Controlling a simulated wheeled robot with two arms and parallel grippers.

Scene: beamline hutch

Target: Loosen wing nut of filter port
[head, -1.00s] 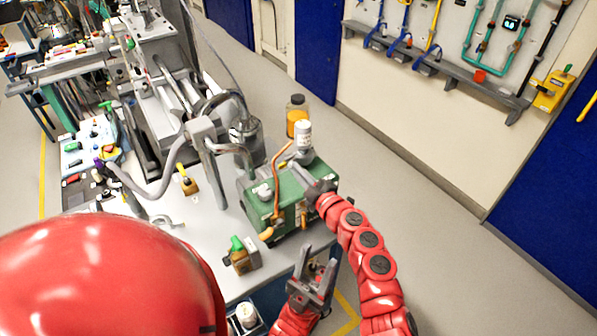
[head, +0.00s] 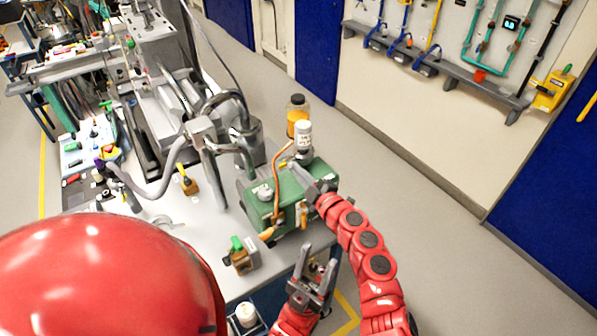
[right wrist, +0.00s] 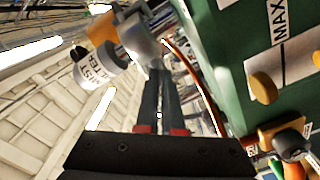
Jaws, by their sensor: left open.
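The green pump box (head: 258,207) stands on the bench's right end. A white filter canister (head: 303,134) stands upright on a grey fitting at its far side. In the right wrist view the labelled canister (right wrist: 92,72) shows with an orange band and a rounded grey metal fitting (right wrist: 143,47). My right gripper (head: 322,187) is at the pump's right end, just below the filter. Its narrow fingers (right wrist: 158,72) reach the grey fitting, close together; contact is unclear. I cannot make out the wing nut's shape. My left gripper (head: 319,268) is open and empty, in front of the pump.
An amber bottle (head: 297,112) stands behind the filter. A copper pipe (head: 279,178) bends over the pump, and grey hoses run left. A small green-topped valve block (head: 241,257) sits at the bench's front. Floor to the right is clear.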

